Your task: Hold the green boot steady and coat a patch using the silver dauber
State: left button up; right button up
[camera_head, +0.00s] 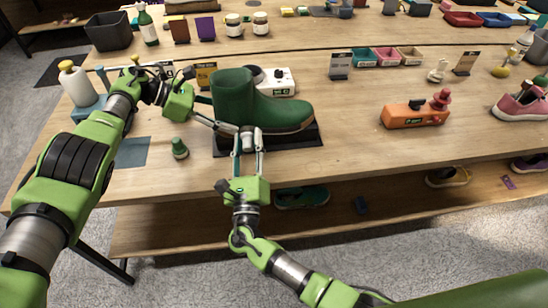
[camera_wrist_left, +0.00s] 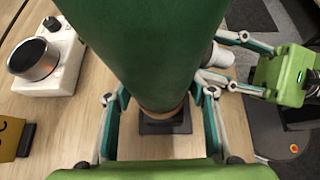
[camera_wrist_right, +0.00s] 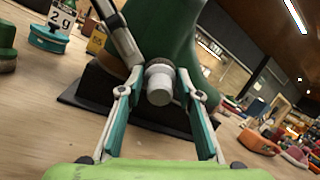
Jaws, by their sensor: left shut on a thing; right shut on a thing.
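The green boot (camera_head: 235,95) stands upright on a black base (camera_head: 305,141), toe to the right in the head view. My left gripper (camera_head: 228,130) is shut on the boot's heel side; the left wrist view shows its fingers (camera_wrist_left: 160,95) on either side of the green boot (camera_wrist_left: 150,40). My right gripper (camera_head: 247,132) is shut on the silver dauber (camera_head: 247,141), held low at the boot's near side. The right wrist view shows the silver dauber (camera_wrist_right: 159,88) between the fingers, its dark collar toward the boot (camera_wrist_right: 165,35). Whether its tip touches is hidden.
A white device with a dial (camera_wrist_left: 45,62) is behind the boot. An orange caddy (camera_head: 415,113) and a pink sneaker (camera_head: 522,104) lie to the right. The table's front between them is clear.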

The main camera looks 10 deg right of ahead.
jog(key=shift+w, duration=0.1)
jog(key=shift+d, duration=2.05)
jog(key=shift+a, duration=0.1)
jog(key=shift+a, duration=1.95)
jog(key=shift+d, duration=2)
jog(key=shift+a, duration=0.1)
jog(key=shift+s+a, duration=0.2)
jog(key=shift+a, duration=1.7)
